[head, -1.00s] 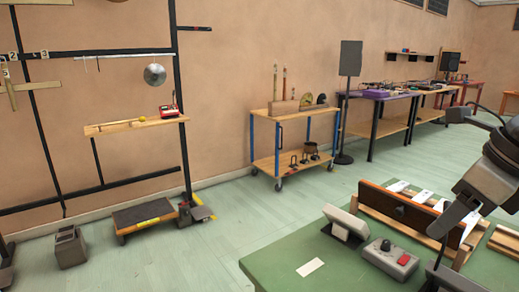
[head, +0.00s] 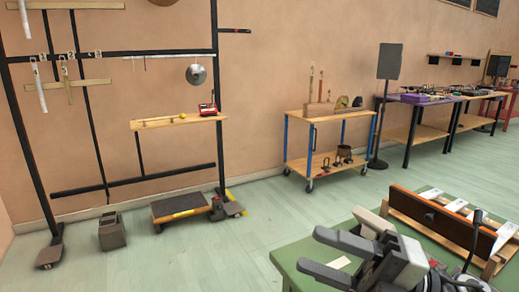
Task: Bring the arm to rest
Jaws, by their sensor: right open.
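My right gripper (head: 311,250) shows at the bottom, right of centre, in the head view. A small white card (head: 339,263) shows on the table between the fingers as seen from here. A light grey slanted box (head: 373,221) shows just behind the gripper and is partly covered by it. My left gripper is not in view.
A wooden rack with a dark board (head: 440,220) and white sheets stands on the table, right of the gripper. A blue-legged trolley (head: 325,116) stands behind. A black frame with a hanging metal disc (head: 196,74) is at left.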

